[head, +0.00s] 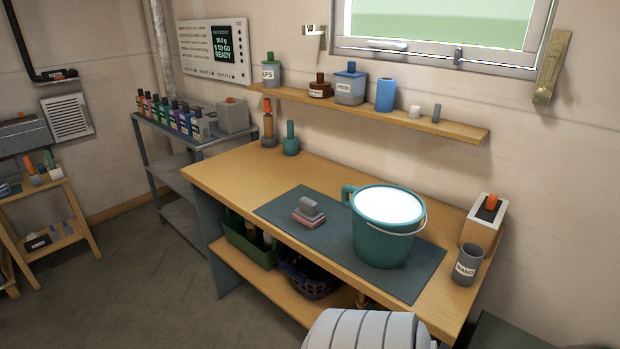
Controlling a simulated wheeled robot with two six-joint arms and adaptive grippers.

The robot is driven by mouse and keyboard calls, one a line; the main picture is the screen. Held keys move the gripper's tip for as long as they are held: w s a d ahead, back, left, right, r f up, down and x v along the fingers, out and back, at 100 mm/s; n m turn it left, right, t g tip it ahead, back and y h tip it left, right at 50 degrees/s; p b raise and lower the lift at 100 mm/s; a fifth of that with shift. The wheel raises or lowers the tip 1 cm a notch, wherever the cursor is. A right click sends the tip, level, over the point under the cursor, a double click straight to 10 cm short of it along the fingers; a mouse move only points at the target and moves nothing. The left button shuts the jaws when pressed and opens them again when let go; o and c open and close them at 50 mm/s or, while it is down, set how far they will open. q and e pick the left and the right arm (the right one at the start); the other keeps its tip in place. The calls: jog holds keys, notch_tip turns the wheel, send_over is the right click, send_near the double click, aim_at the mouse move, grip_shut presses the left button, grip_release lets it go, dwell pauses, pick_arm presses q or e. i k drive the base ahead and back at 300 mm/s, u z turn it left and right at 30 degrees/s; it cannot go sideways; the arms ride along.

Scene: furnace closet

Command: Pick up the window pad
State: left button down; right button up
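A small block-shaped pad (308,212) with a grey grip on top and a pinkish lower layer lies on the dark mat (283,207). It looks like the window pad, but no label on it can be read. It is left of a teal bucket (382,246) filled with something white, with a clear gap between them. Neither of my grippers shows in the head view.
The mat lies on a wooden workbench (222,175). Two bottles (290,141) stand at the back left. A wall shelf (440,125) runs above the bench.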

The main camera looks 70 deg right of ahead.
aim_at(307, 213)
jog(key=z, duration=0.75)
jog(key=i, duration=0.8)
jog(key=z, duration=0.85)
